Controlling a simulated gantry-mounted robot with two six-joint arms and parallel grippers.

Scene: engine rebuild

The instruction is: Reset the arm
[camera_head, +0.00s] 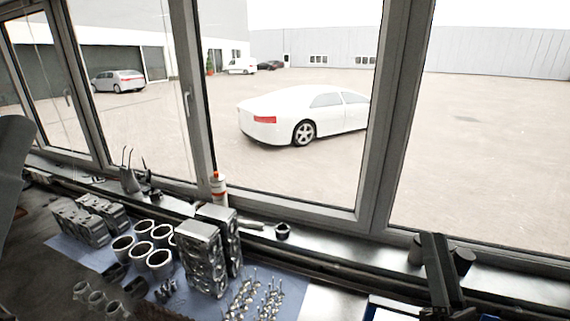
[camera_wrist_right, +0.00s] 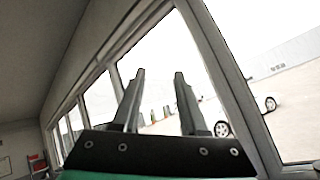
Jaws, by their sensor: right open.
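My right gripper (camera_head: 437,262) shows as a dark shape at the lower right of the head view, in front of the window sill. In the right wrist view the right gripper (camera_wrist_right: 160,76) has its two fingers apart, with nothing between them, and it points toward the windows. A dark grey shape at the left edge of the head view looks like part of my left arm. My left gripper is not in view.
A blue mat (camera_head: 72,247) on the bench bears grey cylinder heads (camera_head: 203,262), several cylinder liners (camera_head: 159,262) and small valves (camera_head: 243,295). A bottle (camera_head: 219,187) stands by the window. A small dark ring-shaped part (camera_head: 282,231) sits on the sill. Window frames (camera_head: 400,110) rise behind.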

